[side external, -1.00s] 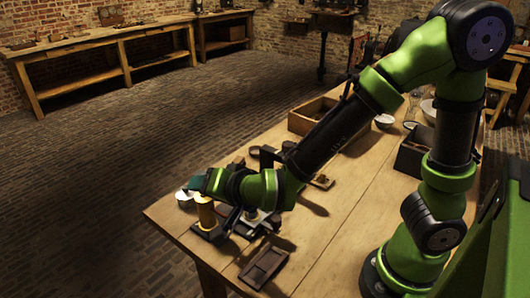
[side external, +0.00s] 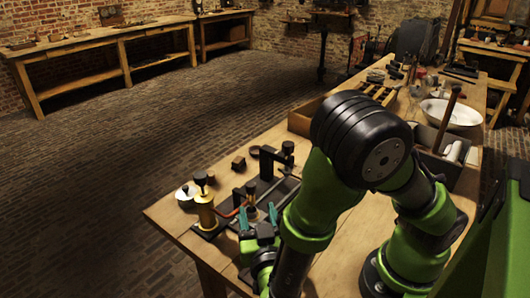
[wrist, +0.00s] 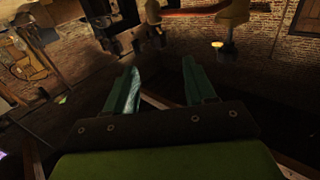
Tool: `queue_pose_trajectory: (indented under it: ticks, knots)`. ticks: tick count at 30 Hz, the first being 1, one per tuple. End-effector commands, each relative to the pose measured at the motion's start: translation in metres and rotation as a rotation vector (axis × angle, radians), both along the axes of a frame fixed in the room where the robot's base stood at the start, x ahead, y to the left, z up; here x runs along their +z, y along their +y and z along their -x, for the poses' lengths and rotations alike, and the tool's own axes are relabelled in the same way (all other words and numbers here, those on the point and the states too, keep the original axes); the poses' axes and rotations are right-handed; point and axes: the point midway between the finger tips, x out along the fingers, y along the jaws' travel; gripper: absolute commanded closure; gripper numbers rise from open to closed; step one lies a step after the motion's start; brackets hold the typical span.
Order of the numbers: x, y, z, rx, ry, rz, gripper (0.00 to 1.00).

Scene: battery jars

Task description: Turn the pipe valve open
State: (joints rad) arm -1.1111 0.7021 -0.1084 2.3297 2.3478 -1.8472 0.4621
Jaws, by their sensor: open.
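The pipe valve appears to be the dark pipe fitting with a thin red handle (side external: 229,213) at the near left of the table, beside a brass cylinder with a black knob (side external: 205,208). Which part turns is hard to tell. My gripper (side external: 258,212) is low at the table's front edge, its teal fingers pointing toward the dark pipework and apart from the red handle. In the wrist view my gripper (wrist: 160,75) is open with nothing between its fingers. A red bar (wrist: 195,11) and a brass-coloured part (wrist: 233,14) show at the top there, beyond the fingertips.
A dark upright fitting (side external: 267,162) stands behind the pipework, with a small wooden block (side external: 238,162) and a round white-lidded jar (side external: 186,192) nearby. A wooden tray (side external: 300,122) and white bowl (side external: 450,113) are further back. Some table (side external: 165,216) is bare at the left corner.

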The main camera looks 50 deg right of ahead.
Motion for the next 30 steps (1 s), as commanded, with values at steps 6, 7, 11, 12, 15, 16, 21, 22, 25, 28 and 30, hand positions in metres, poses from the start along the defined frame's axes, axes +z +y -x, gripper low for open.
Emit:
queue_pose_trajectory:
  ticks: [6, 7, 11, 12, 15, 16, 21, 22, 25, 28, 30]
  knots:
    - [0.000, -0.035, -0.037, -0.007, 0.002, 0.002, 0.45]
    - [0.000, -0.040, -0.042, -0.008, 0.002, 0.001, 0.45]
    - [0.000, -0.058, -0.062, -0.008, 0.002, -0.001, 0.45]
    - [0.000, -0.062, -0.068, -0.007, 0.001, 0.000, 0.45]
    - [0.000, -0.072, -0.079, -0.004, 0.001, -0.001, 0.45]
    - [0.000, -0.075, -0.082, -0.005, 0.001, -0.001, 0.45]
    - [0.000, -0.083, -0.092, -0.001, 0.001, -0.001, 0.45]
    - [0.000, -0.083, -0.092, -0.001, 0.001, -0.001, 0.45]
    - [0.000, -0.084, -0.094, 0.000, 0.001, -0.001, 0.45]
    - [0.000, -0.084, -0.094, 0.001, 0.002, -0.001, 0.45]
    - [0.000, -0.084, -0.094, 0.001, 0.001, -0.001, 0.45]
